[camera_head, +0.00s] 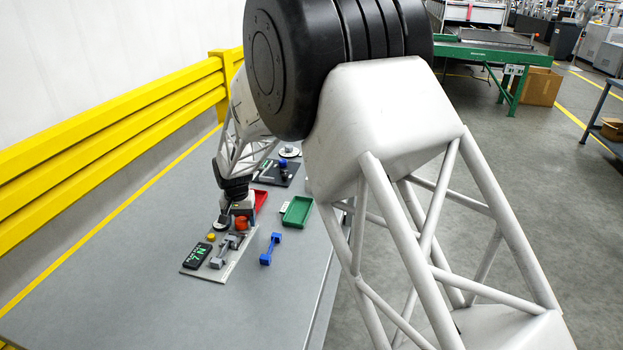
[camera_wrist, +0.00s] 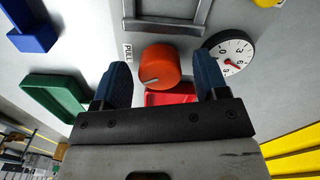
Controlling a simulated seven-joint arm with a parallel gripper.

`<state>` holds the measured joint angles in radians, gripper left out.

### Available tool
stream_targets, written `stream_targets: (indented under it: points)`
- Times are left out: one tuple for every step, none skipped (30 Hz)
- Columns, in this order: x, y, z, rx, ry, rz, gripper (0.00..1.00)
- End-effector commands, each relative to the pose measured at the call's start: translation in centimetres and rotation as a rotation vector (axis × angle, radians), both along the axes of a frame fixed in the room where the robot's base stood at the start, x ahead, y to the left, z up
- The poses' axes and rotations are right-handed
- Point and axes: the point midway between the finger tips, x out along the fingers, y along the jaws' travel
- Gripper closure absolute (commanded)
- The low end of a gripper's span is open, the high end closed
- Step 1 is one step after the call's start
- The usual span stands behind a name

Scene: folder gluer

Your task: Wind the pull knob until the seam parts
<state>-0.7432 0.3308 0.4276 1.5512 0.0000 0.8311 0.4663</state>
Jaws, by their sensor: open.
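The pull knob (camera_wrist: 158,68) is a round orange-red knob with a pale pointer line on its face, beside a "PULL" label (camera_wrist: 127,53). It also shows on the grey base plate in the head view (camera_head: 242,223). My gripper (camera_wrist: 163,80) is open, its two blue fingers apart on either side of the knob, with visible gaps. A white dial (camera_wrist: 229,54) with a red needle is just right of the knob. A grey metal fixture (camera_head: 226,246) stands on the plate; its frame shows at the top of the wrist view (camera_wrist: 170,20). I cannot make out the seam.
A black display (camera_head: 198,256) with green characters and a yellow button (camera_head: 211,237) are on the plate. A blue dumbbell-shaped part (camera_head: 270,249), a green tray (camera_head: 297,212) and a red tray (camera_head: 261,198) are nearby. A yellow rail (camera_head: 110,135) runs behind. The near-left tabletop is clear.

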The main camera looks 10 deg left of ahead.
Motion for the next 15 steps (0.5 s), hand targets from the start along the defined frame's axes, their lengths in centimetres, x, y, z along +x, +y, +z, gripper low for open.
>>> stream_targets:
  points:
    - [-0.12, -0.05, -0.22, -0.003, 0.002, 0.03, 0.33]
    - [-0.12, -0.06, -0.22, -0.003, 0.003, 0.05, 0.33]
    - [-0.12, -0.06, -0.23, -0.003, 0.003, 0.076, 0.33]
    - [-0.12, -0.06, -0.23, -0.003, 0.003, 0.095, 0.33]
    - [-0.13, -0.07, -0.24, -0.003, 0.003, 0.115, 0.33]
    - [-0.13, -0.07, -0.25, -0.003, 0.003, 0.141, 0.33]
    - [-0.12, -0.08, -0.27, -0.003, 0.003, 0.159, 0.33]
    - [-0.12, -0.08, -0.28, -0.003, 0.003, 0.179, 0.33]
    - [-0.12, -0.09, -0.3, -0.003, 0.003, 0.205, 0.33]
    - [-0.12, -0.09, -0.31, -0.003, 0.004, 0.224, 0.33]
    - [-0.12, -0.1, -0.33, -0.003, 0.004, 0.244, 0.33]
    - [-0.12, -0.1, -0.34, -0.003, 0.004, 0.27, 0.33]
    - [-0.12, -0.11, -0.35, -0.003, 0.004, 0.289, 0.33]
    - [-0.12, -0.11, -0.36, -0.003, 0.004, 0.308, 0.33]
    - [-0.12, -0.11, -0.36, -0.004, 0.004, 0.334, 0.33]
